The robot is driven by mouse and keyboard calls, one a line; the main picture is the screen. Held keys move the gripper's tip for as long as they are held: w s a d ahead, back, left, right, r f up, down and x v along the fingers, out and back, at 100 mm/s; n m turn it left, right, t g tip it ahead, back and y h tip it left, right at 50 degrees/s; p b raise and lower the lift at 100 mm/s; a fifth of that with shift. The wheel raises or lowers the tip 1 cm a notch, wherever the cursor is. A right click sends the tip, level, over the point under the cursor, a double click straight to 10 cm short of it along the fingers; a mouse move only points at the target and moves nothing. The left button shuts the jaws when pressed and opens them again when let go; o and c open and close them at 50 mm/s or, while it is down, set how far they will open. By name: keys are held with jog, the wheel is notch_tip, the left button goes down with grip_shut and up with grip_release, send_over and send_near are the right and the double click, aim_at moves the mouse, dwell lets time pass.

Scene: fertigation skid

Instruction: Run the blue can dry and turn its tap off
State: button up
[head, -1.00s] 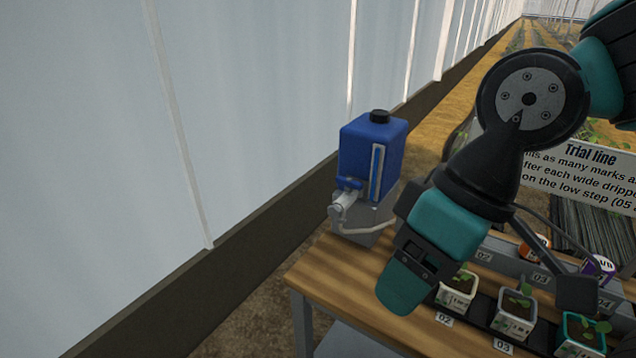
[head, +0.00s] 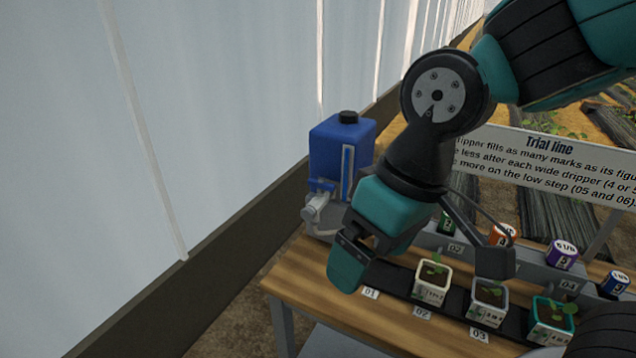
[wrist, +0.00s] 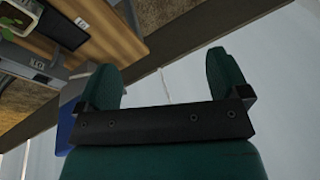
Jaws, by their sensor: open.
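The blue can (head: 334,152) with a black cap stands at the left end of the wooden bench, upright. A pale gauge strip runs down its front. Its tap (head: 318,200), a grey fitting with a blue part above it, is low on the front left; the tap's setting is too small to tell. In the wrist view a part of the blue can (wrist: 66,125) shows at the left, beside my gripper. My gripper (wrist: 168,75) is open and empty. In the head view my gripper (head: 350,262) hangs in front and to the right of the can, apart from it.
Several potted seedlings (head: 431,285) stand in a dark tray along the bench (head: 325,292). Coloured labelled drippers (head: 562,254) sit behind them. A "Trial line" sign (head: 548,160) stands at the back. A pale wall (head: 140,120) lies to the left.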

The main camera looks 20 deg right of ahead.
jog(key=w+f+m+t+h, duration=0.1)
jog(key=w+f+m+h, duration=0.25)
jog(key=w, duration=0.55)
jog(key=m+t+h+b, duration=0.2)
jog(key=m+t+h, duration=0.65)
jog(key=m, duration=0.25)
send_near(320, 183)
jog(key=shift+g+h, duration=0.35)
jog(key=shift+h, duration=0.15)
jog(key=p+x, duration=0.1)
jog(key=x, duration=0.2)
jog(key=p+x, duration=0.1)
jog(key=x, duration=0.1)
jog(key=p+x, duration=0.1)
jog(key=x, duration=0.2)
jog(key=shift+w+a+f+p, duration=0.1)
jog(key=shift+w+f+p, duration=0.05)
jog(key=shift+w+p, duration=0.25)
jog(key=c, duration=0.9)
